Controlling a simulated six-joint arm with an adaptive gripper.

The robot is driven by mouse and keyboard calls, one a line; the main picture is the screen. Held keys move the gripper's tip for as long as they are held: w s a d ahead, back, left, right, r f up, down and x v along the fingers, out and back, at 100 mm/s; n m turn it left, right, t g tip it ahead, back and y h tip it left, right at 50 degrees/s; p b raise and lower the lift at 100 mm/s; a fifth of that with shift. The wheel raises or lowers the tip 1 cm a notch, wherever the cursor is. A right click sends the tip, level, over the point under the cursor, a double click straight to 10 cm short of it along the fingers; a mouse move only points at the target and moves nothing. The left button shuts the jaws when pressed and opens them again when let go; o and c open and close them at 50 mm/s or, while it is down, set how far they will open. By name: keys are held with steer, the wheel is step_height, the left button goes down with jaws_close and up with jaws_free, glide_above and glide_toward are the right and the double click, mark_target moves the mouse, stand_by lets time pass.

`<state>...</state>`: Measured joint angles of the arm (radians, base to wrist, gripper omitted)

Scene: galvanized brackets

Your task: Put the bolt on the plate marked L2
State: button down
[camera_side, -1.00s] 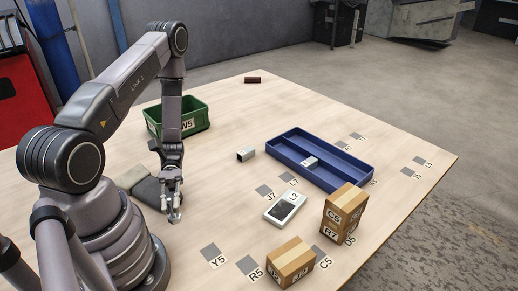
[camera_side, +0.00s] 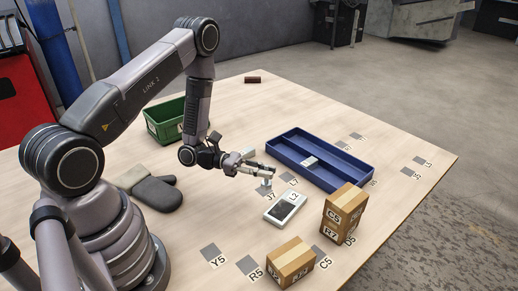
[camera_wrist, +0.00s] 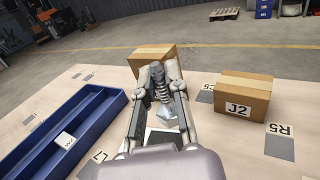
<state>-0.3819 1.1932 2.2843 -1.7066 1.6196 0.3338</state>
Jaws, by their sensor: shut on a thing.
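My gripper (camera_side: 268,173) is shut on a grey metal bolt (camera_side: 265,184), held above the table just to the upper left of the plate marked L2. In the wrist view the threaded bolt (camera_wrist: 161,88) stands between the fingertips of my gripper (camera_wrist: 158,80). The plate marked L2 (camera_side: 286,207) is white with a dark panel and lies flat on the table. In the wrist view the plate is mostly hidden behind the gripper.
A blue two-compartment tray (camera_side: 335,172) with a small labelled item in it lies behind the plate. Stacked cartons (camera_side: 344,212) stand to its right, and another carton (camera_side: 291,262) in front. A grey oven mitt (camera_side: 157,192) and green bin (camera_side: 163,125) are at left.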

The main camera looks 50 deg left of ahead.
steer(key=w+f, duration=0.4)
steer(key=w+d+f, duration=0.1)
steer(key=w+f, duration=0.1)
steer(key=shift+w+d+f, duration=0.1)
steer(key=shift+w+f, duration=0.15)
steer(key=shift+f, duration=0.05)
steer(key=shift+w+f, duration=0.1)
steer(key=shift+f, duration=1.55)
steer(key=shift+f, duration=0.15)
steer(key=c, duration=1.2)
jaws_free()
steer(key=shift+o, duration=0.2)
